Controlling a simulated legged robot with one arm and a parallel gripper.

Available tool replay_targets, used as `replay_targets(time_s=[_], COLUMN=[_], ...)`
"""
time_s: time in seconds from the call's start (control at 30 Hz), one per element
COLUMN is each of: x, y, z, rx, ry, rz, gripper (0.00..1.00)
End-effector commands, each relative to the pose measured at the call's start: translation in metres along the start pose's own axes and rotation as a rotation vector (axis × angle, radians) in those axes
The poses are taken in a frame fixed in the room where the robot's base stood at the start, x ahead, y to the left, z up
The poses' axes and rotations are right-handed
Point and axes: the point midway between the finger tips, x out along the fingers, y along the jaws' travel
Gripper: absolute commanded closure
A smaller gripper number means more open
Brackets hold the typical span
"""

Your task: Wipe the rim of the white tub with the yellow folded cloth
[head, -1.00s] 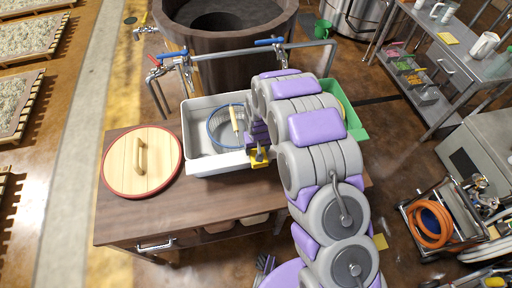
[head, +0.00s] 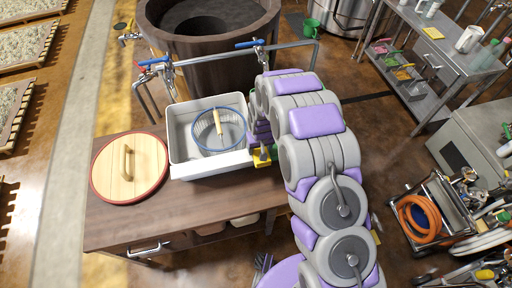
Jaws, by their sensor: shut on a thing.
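The white tub (head: 211,171) sits on the brown wooden counter, its front wall and left rim in plain view. My gripper (head: 262,153) is at the tub's front right corner, partly hidden by my purple and grey arm. It is shut on the yellow folded cloth (head: 261,161), of which only a small part shows. The cloth is beside the right end of the front rim; I cannot tell whether it touches the rim. My arm covers part of the area right of the tub.
A blue-rimmed strainer (head: 203,149) with a wooden-handled tool (head: 218,122) sits inside the tub. A round wooden lid (head: 113,178) lies on the counter (head: 190,205) at left. Pipes with blue and red taps (head: 240,52) run behind the tub, before a large dark vat (head: 215,45).

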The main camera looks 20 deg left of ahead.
Motion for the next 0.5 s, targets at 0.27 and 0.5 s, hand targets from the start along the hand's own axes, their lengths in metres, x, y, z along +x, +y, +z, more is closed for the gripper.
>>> replay_targets(time_s=[0.27, 0.5], x=[-0.041, -0.069], y=[0.003, 0.010], z=[-0.006, -0.008], rx=[0.004, 0.007], ry=[0.003, 0.005], rz=[0.004, 0.001], gripper=[0.73, 0.73])
